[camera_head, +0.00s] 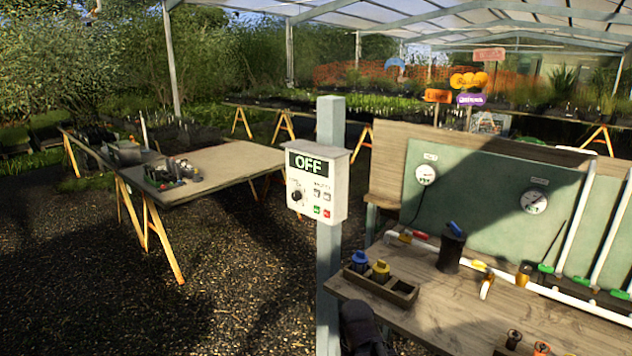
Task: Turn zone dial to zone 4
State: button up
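A white control box (317,184) is mounted on a grey post (328,265) in the middle of the view. Its display (307,165) reads "OFF". A round black dial (297,196) sits on the lower left of the box face. The dial's marks and pointer are too small to read. To its right are small switches and, below them, a green button (317,211) and a red button (327,212).
A wooden workbench (450,300) stands right of the post, with a divided tray (380,288), a black cup and white pipes. A trestle table (225,170) with small items stands at left. Gravel floor (230,300) left of the post is clear.

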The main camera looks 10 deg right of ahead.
aim_at(295, 196)
jog(key=k, duration=1.35)
jog(key=z, duration=0.2)
jog(key=i, duration=1.2)
jog(key=u, duration=0.5)
jog(key=i, duration=0.75)
jog(key=u, duration=0.4)
